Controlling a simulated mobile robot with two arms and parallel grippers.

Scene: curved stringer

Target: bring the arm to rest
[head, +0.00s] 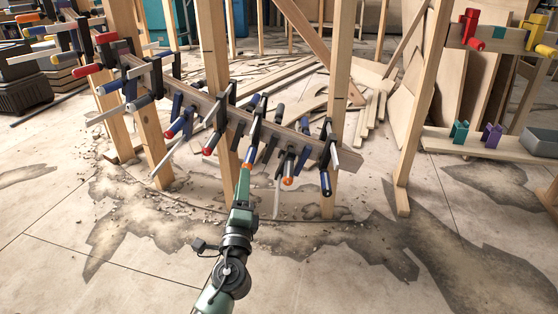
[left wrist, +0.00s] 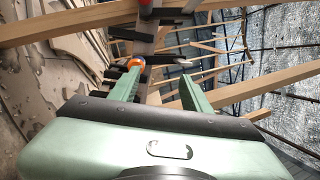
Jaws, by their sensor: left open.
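My left arm reaches up from the bottom middle of the head view, with its green left gripper (head: 242,183) just below the row of clamps. In the left wrist view the gripper (left wrist: 158,88) is open, its two green fingers apart with nothing clearly held between them. An orange-ended clamp handle (left wrist: 135,63) shows near the tip of the left finger; whether they touch I cannot tell. The curved stringer (head: 190,95) is a dark wooden strip sloping down to the right across upright posts, with several bar clamps along it. My right gripper is not in view.
Wooden posts (head: 217,70) stand behind the stringer, and another post (head: 425,95) is at right. A shelf (head: 480,143) there holds teal and purple clamps and a grey bin (head: 540,141). Loose boards (head: 290,75) litter the back. The front floor (head: 120,285) is largely clear.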

